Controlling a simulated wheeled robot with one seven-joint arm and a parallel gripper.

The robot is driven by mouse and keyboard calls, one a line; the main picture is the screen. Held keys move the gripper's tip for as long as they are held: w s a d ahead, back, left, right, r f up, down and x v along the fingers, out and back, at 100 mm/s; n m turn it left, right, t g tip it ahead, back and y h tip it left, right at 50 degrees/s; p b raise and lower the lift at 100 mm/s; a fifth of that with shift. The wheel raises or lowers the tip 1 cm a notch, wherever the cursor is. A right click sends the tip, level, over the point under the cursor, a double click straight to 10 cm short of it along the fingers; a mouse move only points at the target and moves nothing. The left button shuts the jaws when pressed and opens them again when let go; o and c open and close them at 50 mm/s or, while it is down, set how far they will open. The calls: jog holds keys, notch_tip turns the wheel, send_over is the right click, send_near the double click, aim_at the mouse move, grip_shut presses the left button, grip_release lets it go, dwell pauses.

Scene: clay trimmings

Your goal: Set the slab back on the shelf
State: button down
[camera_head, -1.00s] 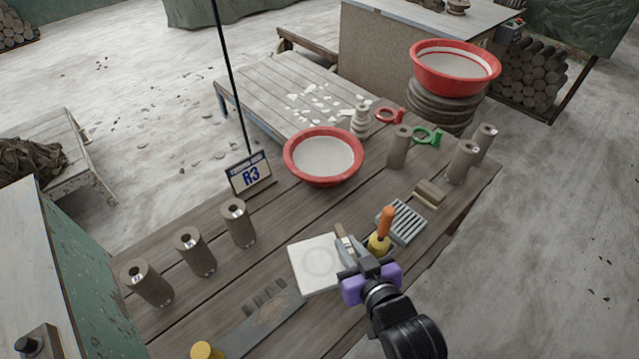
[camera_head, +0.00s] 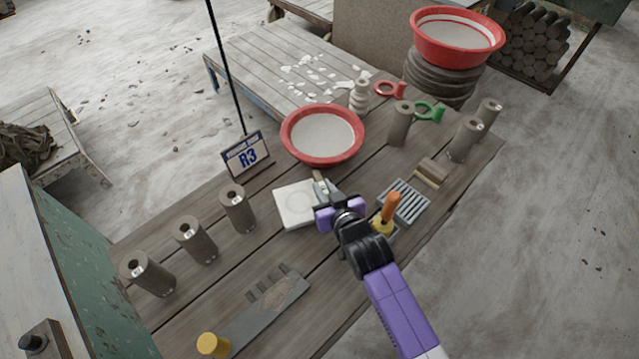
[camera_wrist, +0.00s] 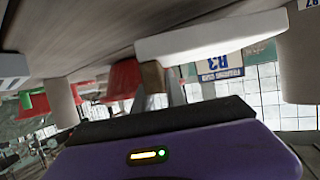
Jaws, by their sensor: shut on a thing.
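The slab (camera_head: 293,205) is a pale square plate with a faint ring on its face. My gripper (camera_head: 325,188) is shut on its right edge and holds it over the wooden worktable (camera_head: 245,262). In the wrist view the slab (camera_wrist: 215,36) shows edge-on as a white bar beyond my gripper (camera_wrist: 160,88), with a brown piece by the fingers. I cannot tell the slab's exact height above the boards. I cannot tell which surface is the shelf; a low slatted platform (camera_head: 265,62) with white scraps stands behind the table.
A red basin (camera_head: 322,160) and an R3 sign (camera_head: 247,155) stand just beyond the slab. Several clay cylinders (camera_head: 195,240) stand left. An orange-handled tool (camera_head: 389,208) and a grey slotted tray (camera_head: 408,200) are right of my gripper. A grey board (camera_head: 262,312) lies in front.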

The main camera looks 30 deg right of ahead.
jog(key=x, duration=0.3)
jog(key=shift+w+f, duration=0.15)
jog(key=shift+f, duration=0.35)
jog(key=shift+f, duration=0.1)
jog(key=shift+f, duration=0.15)
jog(key=c, duration=1.4)
grip_release()
jog(key=shift+o, duration=0.2)
jog(key=v, duration=1.2)
jog(key=shift+r, duration=0.25)
